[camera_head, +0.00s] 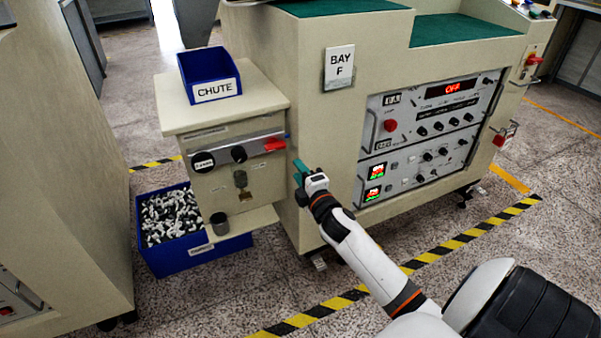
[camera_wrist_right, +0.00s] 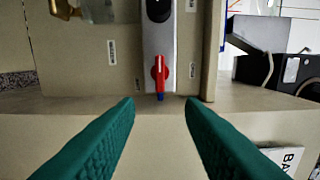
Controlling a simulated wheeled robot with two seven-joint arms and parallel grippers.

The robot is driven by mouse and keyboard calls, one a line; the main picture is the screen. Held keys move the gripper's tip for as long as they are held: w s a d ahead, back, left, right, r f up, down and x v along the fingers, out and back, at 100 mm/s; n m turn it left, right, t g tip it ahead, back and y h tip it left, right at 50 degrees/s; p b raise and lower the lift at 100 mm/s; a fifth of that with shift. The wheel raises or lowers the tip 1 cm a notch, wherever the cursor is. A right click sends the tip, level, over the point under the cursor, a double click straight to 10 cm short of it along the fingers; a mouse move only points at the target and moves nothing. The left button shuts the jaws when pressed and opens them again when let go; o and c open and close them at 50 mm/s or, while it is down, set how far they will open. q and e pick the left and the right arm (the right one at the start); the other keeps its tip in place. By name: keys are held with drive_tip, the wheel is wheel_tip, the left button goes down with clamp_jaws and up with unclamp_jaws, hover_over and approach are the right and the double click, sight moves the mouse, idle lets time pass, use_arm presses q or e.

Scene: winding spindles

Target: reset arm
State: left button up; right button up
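My right gripper (camera_head: 302,173) reaches in from the lower right in the head view, near the front right corner of the chute cabinet. In the right wrist view its two green fingers (camera_wrist_right: 160,125) are spread apart with nothing between them. Beyond them is a red switch handle (camera_wrist_right: 160,72) on a grey panel strip, apart from the fingers; the red handle also shows in the head view (camera_head: 275,144). My left gripper is not in the head view.
A blue bin marked CHUTE (camera_head: 210,76) stands on the cabinet top (camera_head: 262,95). A blue crate (camera_head: 200,262) of small black and white parts sits on the floor below. The BAY F machine (camera_head: 310,120) stands at right.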

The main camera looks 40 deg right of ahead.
idle(0.4)
